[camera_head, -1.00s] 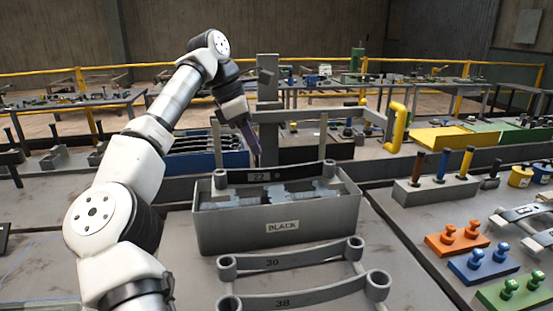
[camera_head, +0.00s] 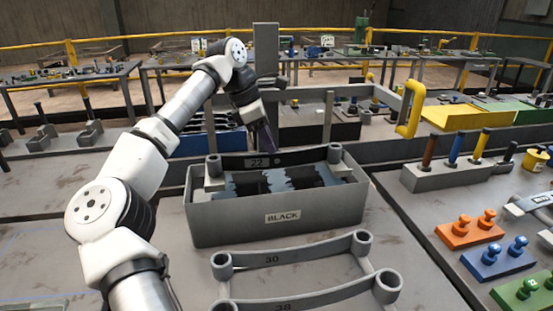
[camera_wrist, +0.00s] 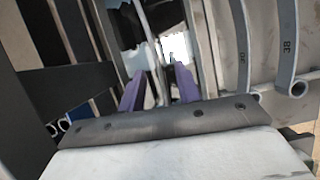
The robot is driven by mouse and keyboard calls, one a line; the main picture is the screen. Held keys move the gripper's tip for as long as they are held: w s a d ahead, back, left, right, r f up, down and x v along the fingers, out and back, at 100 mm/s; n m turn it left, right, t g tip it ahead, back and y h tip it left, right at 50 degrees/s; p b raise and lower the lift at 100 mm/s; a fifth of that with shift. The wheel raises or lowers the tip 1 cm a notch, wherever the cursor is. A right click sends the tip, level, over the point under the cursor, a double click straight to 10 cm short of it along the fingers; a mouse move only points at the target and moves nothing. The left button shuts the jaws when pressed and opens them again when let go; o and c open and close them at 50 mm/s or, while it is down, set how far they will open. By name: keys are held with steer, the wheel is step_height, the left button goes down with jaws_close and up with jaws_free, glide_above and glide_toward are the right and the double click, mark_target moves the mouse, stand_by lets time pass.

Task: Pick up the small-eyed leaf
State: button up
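A dark leaf marked 22 (camera_head: 262,161) lies across the top of the grey bin labelled BLACK (camera_head: 230,222), with a round eye at each end. Its eyes look smaller than those of the leaves marked 30 (camera_head: 290,253) and 38 (camera_head: 310,300), though it is also farther away. My gripper (camera_head: 269,147) is just above or at the middle of the 22 leaf. In the wrist view, the purple fingers of my gripper (camera_wrist: 158,88) stand apart, with a thin strip (camera_wrist: 151,40), apparently a leaf's edge, between them. Contact cannot be made out.
A grey post (camera_head: 266,50) stands behind the bin. A yellow handle (camera_head: 411,108) is at the right. A block with coloured pegs (camera_head: 450,176) and orange, blue and green peg blocks lie on the right. A blue bin (camera_head: 205,144) is behind the arm.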

mark_target(275, 155)
steer(key=shift+p+x, duration=0.8)
steer(key=shift+x, duration=1.9)
steer(key=shift+w, duration=0.15)
jaws_close()
steer(key=shift+r, duration=0.15)
